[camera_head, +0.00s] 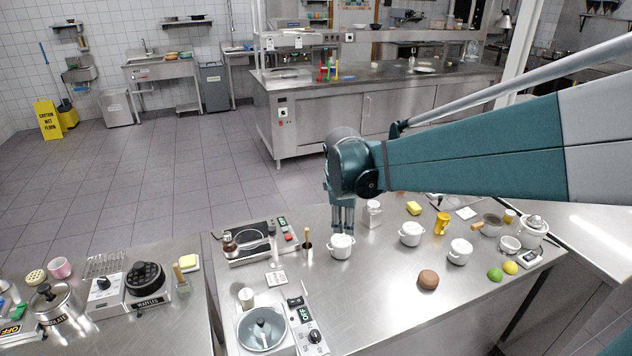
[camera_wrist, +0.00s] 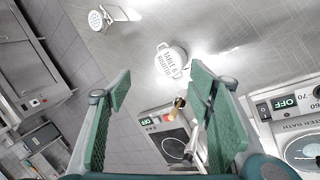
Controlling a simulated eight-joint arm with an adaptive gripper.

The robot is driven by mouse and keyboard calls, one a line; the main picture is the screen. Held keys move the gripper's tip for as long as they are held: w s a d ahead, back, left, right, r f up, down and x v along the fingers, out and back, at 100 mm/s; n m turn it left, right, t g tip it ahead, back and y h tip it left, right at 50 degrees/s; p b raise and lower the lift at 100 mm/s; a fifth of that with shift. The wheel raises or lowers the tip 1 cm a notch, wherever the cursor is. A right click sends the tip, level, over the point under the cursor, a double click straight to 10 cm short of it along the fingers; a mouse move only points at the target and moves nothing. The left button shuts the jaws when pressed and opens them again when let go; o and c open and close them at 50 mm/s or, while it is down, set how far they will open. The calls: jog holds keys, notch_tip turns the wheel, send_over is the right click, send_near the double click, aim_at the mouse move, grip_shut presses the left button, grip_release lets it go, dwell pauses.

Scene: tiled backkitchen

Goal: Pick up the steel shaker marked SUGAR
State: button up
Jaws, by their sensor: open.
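A steel shaker (camera_head: 372,213) stands on the steel counter (camera_head: 385,300), just right of my gripper (camera_head: 343,222). In the wrist view a shaker with a perforated top (camera_wrist: 99,19) lies near the top left, beyond the left finger. I cannot read a SUGAR mark on it in either view. My gripper (camera_wrist: 158,85) is open and empty, pointing down above the counter, with the white lidded pot (camera_head: 341,246) close below its fingers. In the wrist view that pot (camera_wrist: 171,62) reads "TABLE 6 RISOTTO" and shows between and beyond the fingertips.
Two more white pots (camera_head: 410,233) (camera_head: 460,251) stand to the right, with a brown round item (camera_head: 428,280) in front.

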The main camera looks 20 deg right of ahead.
aim_at(371, 205)
jog(key=w+d+f+n+g+p, duration=0.1)
jog(key=w+d+f+n+p, duration=0.1)
jog(key=w+d, duration=0.2)
jog(key=w+d+f+n+g+h+p, duration=0.1)
jog(key=w+d+f+n+p, duration=0.2)
jog(key=w+d, duration=0.2)
jog(key=w+d+f+n+g+p, duration=0.1)
jog(key=w+d+f+n+p, duration=0.1)
jog(key=d, duration=0.4)
jog(key=shift+w+d+f+n+h+p, duration=0.15)
jog(key=shift+w+n+p, duration=0.15)
jog(key=shift+w, duration=0.35)
jog(key=shift+w+d+f+n+h+p, duration=0.15)
jog(key=shift+w+n+p, duration=0.15)
jog(key=shift+w, duration=0.35)
jog(key=shift+w+d+f, duration=0.15)
jog(key=shift+d+f, duration=0.2)
jog(key=shift+d, duration=0.1)
jog(key=shift+x, duration=1.3)
jog(key=shift+x, duration=2.6)
jog(key=c, duration=1)
